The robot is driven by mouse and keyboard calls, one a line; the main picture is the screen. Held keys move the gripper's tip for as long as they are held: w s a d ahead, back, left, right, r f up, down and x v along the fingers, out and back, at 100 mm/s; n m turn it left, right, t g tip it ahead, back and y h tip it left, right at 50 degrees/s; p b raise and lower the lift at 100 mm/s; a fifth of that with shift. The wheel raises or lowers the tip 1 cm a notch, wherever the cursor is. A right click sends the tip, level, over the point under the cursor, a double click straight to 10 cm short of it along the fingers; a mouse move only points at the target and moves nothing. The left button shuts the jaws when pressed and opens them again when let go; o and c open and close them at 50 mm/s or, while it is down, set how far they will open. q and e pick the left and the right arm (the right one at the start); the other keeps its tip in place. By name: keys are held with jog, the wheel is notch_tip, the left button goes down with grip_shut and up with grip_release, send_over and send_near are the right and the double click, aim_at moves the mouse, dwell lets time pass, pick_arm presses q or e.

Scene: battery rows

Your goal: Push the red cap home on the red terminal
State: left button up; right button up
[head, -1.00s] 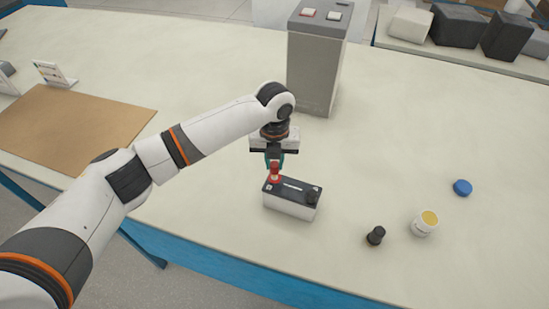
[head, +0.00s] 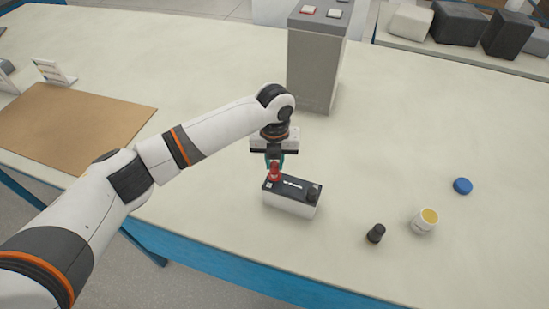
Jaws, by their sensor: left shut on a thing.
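The battery (head: 291,204), white with a dark top, stands upright on the table. The red cap (head: 274,174) is at the left end of its top, where the red terminal would be; the terminal itself is hidden. My left gripper (head: 274,161) points down from above and is shut on the red cap. I cannot tell from here how far down the cap sits. A black terminal or cap (head: 313,191) shows at the right end of the battery top. My right gripper is not in view.
A loose black cap (head: 376,233), a white jar with yellow top (head: 425,220) and a blue lid (head: 463,186) stand to the right. A tall grey box (head: 315,65) stands behind my gripper. A brown mat (head: 75,125) lies at left. The table front edge is near.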

pick_arm(q)
jog(key=shift+f, duration=0.55)
dwell(0.5)
jog(key=shift+f+b, duration=0.3)
jog(key=shift+f, duration=0.15)
dwell(0.8)
jog(key=o, duration=1.5)
jog(key=shift+r, duration=0.1)
jog(key=shift+r+p, duration=3.25)
jog(key=shift+r, duration=0.2)
